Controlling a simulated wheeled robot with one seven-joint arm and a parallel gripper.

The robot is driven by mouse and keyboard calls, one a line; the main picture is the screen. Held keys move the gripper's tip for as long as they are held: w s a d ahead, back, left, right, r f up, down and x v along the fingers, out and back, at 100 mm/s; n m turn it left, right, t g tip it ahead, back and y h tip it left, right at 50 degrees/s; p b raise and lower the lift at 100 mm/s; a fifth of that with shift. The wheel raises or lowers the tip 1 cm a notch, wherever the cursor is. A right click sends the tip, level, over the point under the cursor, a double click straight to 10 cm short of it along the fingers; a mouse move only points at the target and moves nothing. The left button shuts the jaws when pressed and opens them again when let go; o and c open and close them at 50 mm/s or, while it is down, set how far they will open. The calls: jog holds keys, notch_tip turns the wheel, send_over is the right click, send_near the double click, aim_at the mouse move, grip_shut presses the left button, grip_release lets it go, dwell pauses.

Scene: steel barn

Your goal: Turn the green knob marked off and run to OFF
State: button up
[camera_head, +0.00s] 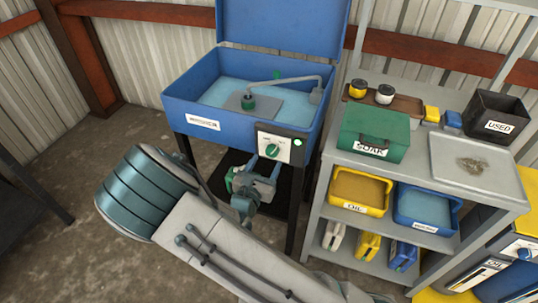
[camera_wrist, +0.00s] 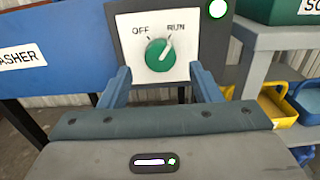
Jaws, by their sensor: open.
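The green knob (camera_wrist: 157,54) sits on a white plate (camera_wrist: 184,70) marked OFF at upper left and RUN at upper right. Its pale pointer line points up and right, toward RUN. In the head view the knob (camera_head: 272,150) is on the front of the blue parts washer (camera_head: 188,109). A round light (camera_wrist: 217,9) on the dark control box glows pale green. My gripper (camera_wrist: 160,75) is open, with one finger at each side of the plate, and nothing is between the fingers. In the head view my gripper (camera_head: 255,185) is just below the control box.
A grey shelf (camera_head: 317,190) stands right of the washer, holding a green SOAK box (camera_head: 372,126), a yellow bin (camera_head: 358,190) and a blue bin (camera_head: 425,206). A spout (camera_head: 290,80) arches over the washer basin. The washer's dark legs (camera_head: 292,225) stand near my arm.

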aim_at(271, 154)
jog(key=shift+x, duration=2.15)
jog(key=c, duration=1)
